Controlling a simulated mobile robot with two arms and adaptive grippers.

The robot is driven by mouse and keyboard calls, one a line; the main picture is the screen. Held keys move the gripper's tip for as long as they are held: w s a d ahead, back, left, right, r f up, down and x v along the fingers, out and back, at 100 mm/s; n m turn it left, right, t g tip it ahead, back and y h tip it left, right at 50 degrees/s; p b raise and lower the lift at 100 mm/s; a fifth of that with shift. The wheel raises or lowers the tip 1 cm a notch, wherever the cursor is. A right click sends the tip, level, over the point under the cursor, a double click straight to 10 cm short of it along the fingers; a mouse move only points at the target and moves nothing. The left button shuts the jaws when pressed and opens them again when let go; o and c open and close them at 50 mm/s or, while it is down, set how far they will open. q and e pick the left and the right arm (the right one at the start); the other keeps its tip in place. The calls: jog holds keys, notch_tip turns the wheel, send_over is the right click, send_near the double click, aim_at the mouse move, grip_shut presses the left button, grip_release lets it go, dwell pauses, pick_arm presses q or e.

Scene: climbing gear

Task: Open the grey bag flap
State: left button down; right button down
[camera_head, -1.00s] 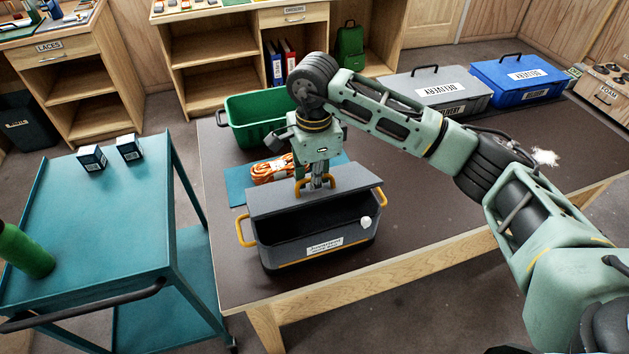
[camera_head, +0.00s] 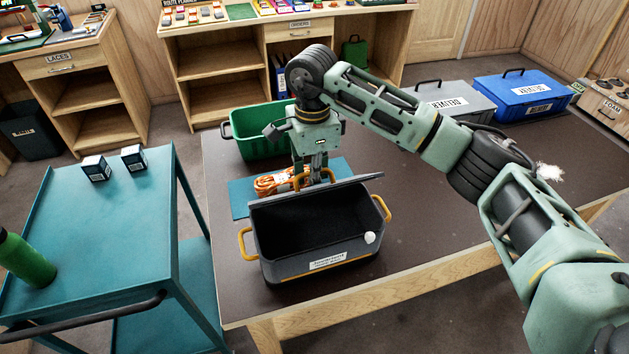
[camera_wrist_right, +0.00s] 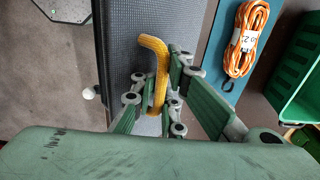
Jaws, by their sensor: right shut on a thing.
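The grey bag (camera_head: 318,267) stands on the dark table, with a yellow handle at each end and a white label on its front. Its flap (camera_head: 318,196) is raised along the back edge and tilted back, so the dark inside shows. My right gripper (camera_head: 310,178) is behind the flap, shut on the flap's yellow handle. In the right wrist view the yellow handle (camera_wrist_right: 157,72) passes between the fingers (camera_wrist_right: 160,105), with the grey flap (camera_wrist_right: 122,60) beside it. My left gripper is not in view.
An orange rope (camera_head: 278,182) lies on a blue mat (camera_head: 238,201) behind the bag. A green crate (camera_head: 258,128) stands behind that. Grey (camera_head: 450,100) and blue (camera_head: 520,95) delivery boxes are at the back right. A teal cart (camera_head: 100,225) stands left.

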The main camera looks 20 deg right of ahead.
jog(key=shift+w+r, duration=0.15)
jog(key=shift+w+r, duration=0.25)
jog(key=shift+w, duration=0.35)
jog(key=shift+w+r, duration=0.2)
jog(key=shift+w, duration=0.35)
jog(key=shift+w, duration=0.1)
jog(key=shift+w+a+r+b, duration=0.15)
jog(key=shift+w+b, duration=0.2)
jog(key=shift+w, duration=0.8)
